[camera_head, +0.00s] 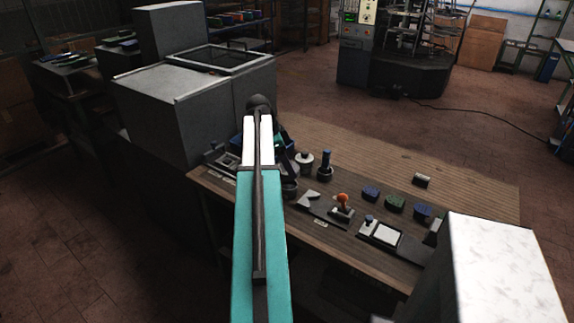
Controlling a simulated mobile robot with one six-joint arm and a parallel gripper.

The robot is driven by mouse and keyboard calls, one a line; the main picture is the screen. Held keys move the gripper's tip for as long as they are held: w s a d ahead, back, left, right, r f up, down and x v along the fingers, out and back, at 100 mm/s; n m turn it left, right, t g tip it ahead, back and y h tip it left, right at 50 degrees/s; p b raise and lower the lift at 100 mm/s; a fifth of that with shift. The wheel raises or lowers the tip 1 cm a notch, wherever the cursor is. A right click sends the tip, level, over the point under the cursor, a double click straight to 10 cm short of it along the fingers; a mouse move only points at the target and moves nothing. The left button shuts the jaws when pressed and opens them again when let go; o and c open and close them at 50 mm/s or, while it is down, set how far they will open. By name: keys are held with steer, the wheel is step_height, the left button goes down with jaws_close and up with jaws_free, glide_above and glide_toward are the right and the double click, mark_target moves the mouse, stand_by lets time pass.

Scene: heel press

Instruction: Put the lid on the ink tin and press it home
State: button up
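My teal and white arm reaches over the left part of the wooden bench. My dark gripper (289,170) points down behind the arm's far end, and its fingers are too small and dark to read. A small dark round tin (289,189) stands just below it, close to the arm's right edge; it may be the ink tin. I cannot tell whether the gripper touches it. A grey round pot with a knob on top (304,161) stands to the right of the gripper. I cannot make out a separate lid for certain.
A blue-handled tool in a round holder (325,168), an orange-knobbed device (342,205) and a white pad in a tray (386,234) stand on the bench (440,175). Several blue and green blocks (396,203) lie to the right. A large grey cabinet (170,110) borders the left.

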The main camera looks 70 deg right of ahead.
steer(key=shift+f, duration=0.2)
steer(key=shift+f+b, duration=1.05)
steer(key=shift+f, duration=0.65)
steer(key=shift+s+f, duration=0.1)
steer(key=shift+f, duration=0.5)
stand_by(0.4)
steer(key=shift+f+b, duration=0.25)
steer(key=shift+b, duration=0.05)
steer(key=shift+a+f+b, duration=0.1)
steer(key=shift+f+b, duration=0.3)
steer(key=shift+f, duration=0.6)
stand_by(2.8)
steer(key=o, duration=1.2)
steer(key=shift+r, duration=0.15)
